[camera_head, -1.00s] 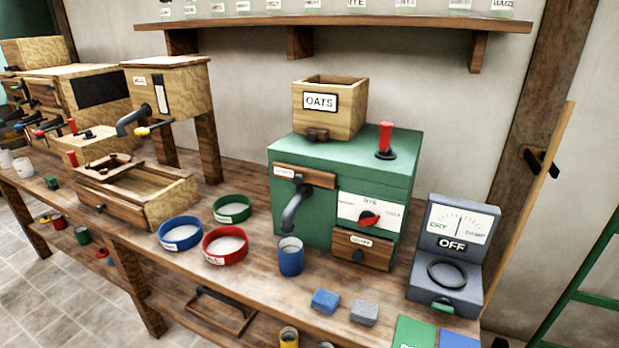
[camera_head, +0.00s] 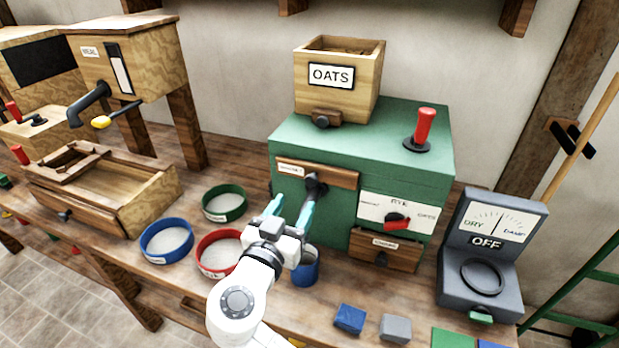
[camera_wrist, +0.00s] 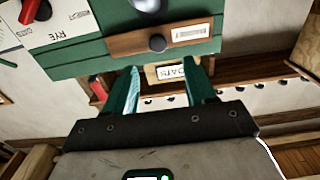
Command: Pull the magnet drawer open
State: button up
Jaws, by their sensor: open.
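The green mill (camera_head: 300,145) stands on the bench. A wooden drawer front (camera_head: 343,178) with a dark knob (camera_head: 316,184) and a small label sits in its upper left face and looks closed. Its label is too small to read, so I cannot confirm it is the magnet drawer. The same drawer front shows in the upside-down wrist view (camera_wrist: 125,44), its knob (camera_wrist: 157,43) facing me. My gripper (camera_head: 291,207) is open and empty, in front of and below this drawer. In the wrist view, my fingers (camera_wrist: 165,70) are spread, apart from the knob.
A second small drawer (camera_head: 372,249) sits low on the mill's right, below a RYE dial (camera_head: 377,208). A blue cup (camera_head: 306,270) and red (camera_head: 232,235), blue (camera_head: 141,243) and green (camera_head: 240,208) sieves stand near my gripper. A grey meter (camera_head: 455,287) stands right.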

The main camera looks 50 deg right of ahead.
aim_at(310, 181)
jog(key=p+x, duration=0.2)
jog(key=x, duration=0.7)
jog(key=shift+s+f, duration=0.1)
jog(key=shift+s, duration=0.05)
jog(key=shift+a, duration=0.1)
grip_shut()
